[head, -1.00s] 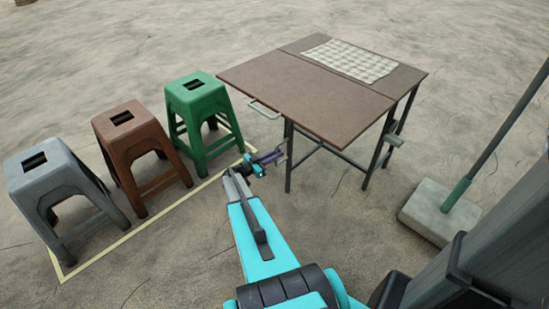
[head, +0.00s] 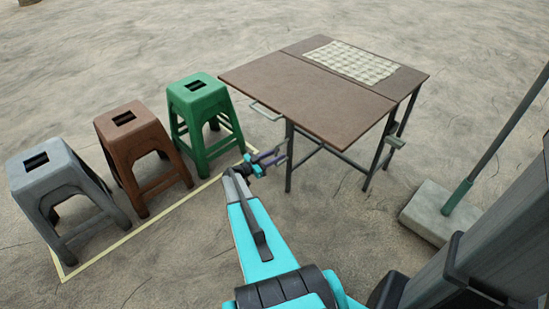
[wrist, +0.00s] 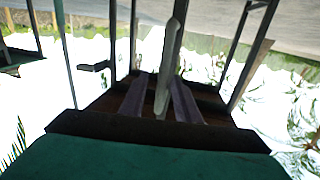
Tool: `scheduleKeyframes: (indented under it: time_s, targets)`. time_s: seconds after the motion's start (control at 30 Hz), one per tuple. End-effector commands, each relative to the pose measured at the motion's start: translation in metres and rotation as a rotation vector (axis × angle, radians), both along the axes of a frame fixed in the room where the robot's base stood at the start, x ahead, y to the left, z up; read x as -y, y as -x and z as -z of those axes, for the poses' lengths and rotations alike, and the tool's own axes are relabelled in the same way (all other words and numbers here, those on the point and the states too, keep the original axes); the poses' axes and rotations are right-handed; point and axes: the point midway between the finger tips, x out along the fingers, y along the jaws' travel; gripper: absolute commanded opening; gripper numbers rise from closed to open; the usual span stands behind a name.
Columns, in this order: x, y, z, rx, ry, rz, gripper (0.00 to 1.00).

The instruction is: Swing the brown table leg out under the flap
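The brown table (head: 390,88) stands right of centre, its large near flap (head: 305,95) level with the top beyond a seam. A pale loop handle (head: 265,111) sticks out from the flap's left edge. The table's legs look dark grey; the near left leg (head: 289,160) stands upright under the flap. My gripper (head: 274,157) is low beside this leg, on its left, with purple fingers apart. In the wrist view, a pale upright bar (wrist: 170,65) lies between the fingers (wrist: 158,100). I cannot tell which part it is or whether they touch it.
Green (head: 197,92), brown (head: 127,125) and grey (head: 45,165) stools stand at left by a pale yellow line (head: 130,235) on the ground. A checked cloth (head: 350,61) lies on the table. A pole in a concrete block (head: 430,212) stands at right.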

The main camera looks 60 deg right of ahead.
Motion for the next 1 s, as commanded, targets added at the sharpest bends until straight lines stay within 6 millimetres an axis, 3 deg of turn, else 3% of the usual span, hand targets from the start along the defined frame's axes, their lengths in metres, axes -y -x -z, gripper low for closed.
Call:
scheduleKeyframes:
  time_s: [0.37, 1.0]
  targets:
    - [-0.022, -0.010, 0.000, 0.000, -0.001, -0.001, 0.29]
    - [-0.111, -0.049, 0.000, 0.000, 0.000, -0.001, 0.29]
